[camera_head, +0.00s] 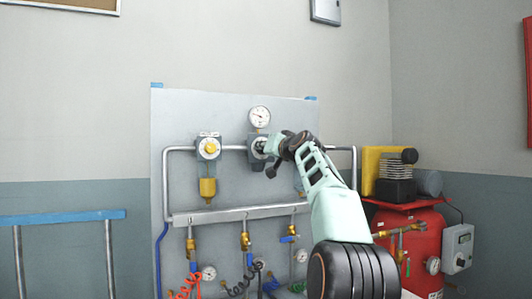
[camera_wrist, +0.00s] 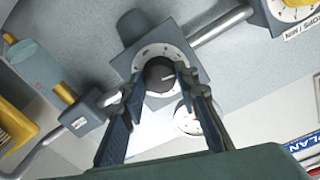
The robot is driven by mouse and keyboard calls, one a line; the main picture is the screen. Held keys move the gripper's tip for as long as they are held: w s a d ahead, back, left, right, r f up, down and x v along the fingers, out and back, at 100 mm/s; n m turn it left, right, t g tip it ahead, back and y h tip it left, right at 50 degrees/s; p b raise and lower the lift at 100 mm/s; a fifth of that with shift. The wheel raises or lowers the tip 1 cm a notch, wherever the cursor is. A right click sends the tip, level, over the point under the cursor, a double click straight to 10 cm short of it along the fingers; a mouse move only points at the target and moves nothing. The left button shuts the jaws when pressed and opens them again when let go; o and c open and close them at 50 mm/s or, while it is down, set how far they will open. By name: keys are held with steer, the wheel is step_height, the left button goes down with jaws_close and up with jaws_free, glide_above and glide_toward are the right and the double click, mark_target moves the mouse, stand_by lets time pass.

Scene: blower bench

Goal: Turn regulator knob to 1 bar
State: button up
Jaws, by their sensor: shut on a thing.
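The regulator knob (camera_wrist: 160,75) is black with a light pointer mark, in front of a white ringed dial (camera_wrist: 150,53) on a grey block. My gripper (camera_wrist: 160,80) has its two fingers on either side of the knob and is shut on it. In the head view my gripper (camera_head: 270,153) reaches the regulator (camera_head: 254,142) below a round white gauge (camera_head: 260,116) and hides most of the knob. The gauge needle is too small to read. The dial's numbers are too small to read.
A second unit (camera_head: 208,148) with a yellow knob and bowl (camera_head: 207,188) is left of the regulator. A pipe (camera_head: 182,149) runs along the panel (camera_head: 225,110). Valves and hoses hang below a manifold (camera_head: 235,213). A red compressor tank (camera_head: 425,240) stands at right.

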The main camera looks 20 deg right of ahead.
steer(key=shift+n, duration=0.5)
steer(key=o, duration=1.1)
steer(key=shift+o, duration=0.2)
steer(key=s, duration=1.2)
steer(key=shift+a, duration=0.15)
steer(key=shift+f, duration=0.1)
